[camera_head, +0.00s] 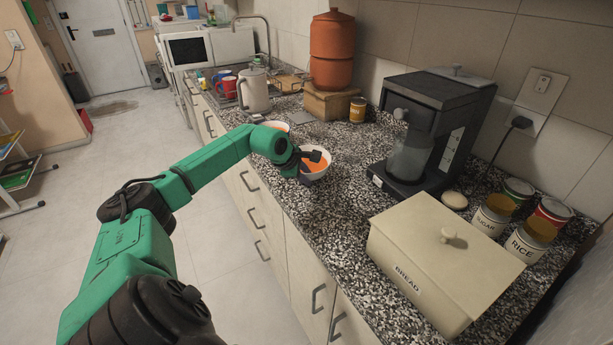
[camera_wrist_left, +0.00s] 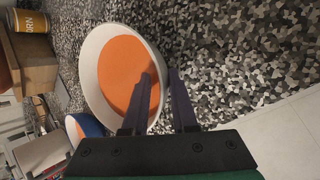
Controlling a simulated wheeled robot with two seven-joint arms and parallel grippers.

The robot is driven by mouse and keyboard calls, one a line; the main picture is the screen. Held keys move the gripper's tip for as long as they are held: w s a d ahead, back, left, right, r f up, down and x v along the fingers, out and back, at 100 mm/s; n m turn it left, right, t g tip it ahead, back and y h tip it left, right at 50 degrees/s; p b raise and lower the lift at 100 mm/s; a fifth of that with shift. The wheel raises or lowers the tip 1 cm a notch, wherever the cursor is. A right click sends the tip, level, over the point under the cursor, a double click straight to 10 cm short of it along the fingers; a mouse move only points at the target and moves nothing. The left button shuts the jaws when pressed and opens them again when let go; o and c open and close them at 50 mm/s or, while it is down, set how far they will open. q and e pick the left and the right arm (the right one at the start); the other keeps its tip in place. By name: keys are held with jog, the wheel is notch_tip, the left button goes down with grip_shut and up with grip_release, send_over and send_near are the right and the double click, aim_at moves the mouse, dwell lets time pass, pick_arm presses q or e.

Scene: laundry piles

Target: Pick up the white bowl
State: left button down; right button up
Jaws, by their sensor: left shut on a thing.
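The white bowl (camera_head: 316,176) with an orange inside stands on the speckled countertop near its front edge. In the left wrist view the bowl (camera_wrist_left: 91,82) fills the middle left. My left gripper (camera_head: 313,160) reaches it from the left. In the left wrist view, one dark finger of the gripper (camera_wrist_left: 160,74) is inside the bowl and the other is outside, shut on the wall between them. The fingers hide part of the rim. I cannot tell whether the bowl is clear of the counter. My right gripper is not in view.
A second orange-lined bowl (camera_head: 276,125) stands just behind, partly hidden by my arm. A coffee machine (camera_head: 432,125) and a cream bread box (camera_head: 440,258) stand to the right, with several cans behind the box. A kettle (camera_head: 254,91) is farther back. Counter in front is clear.

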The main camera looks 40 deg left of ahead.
pick_arm(q)
notch_tip(320, 180, up, 6)
jog(key=shift+w+r+b, duration=0.1)
jog(key=shift+r+b, duration=0.1)
jog(key=shift+b, duration=0.2)
notch_tip(320, 180, up, 13)
jog(key=p, duration=0.2)
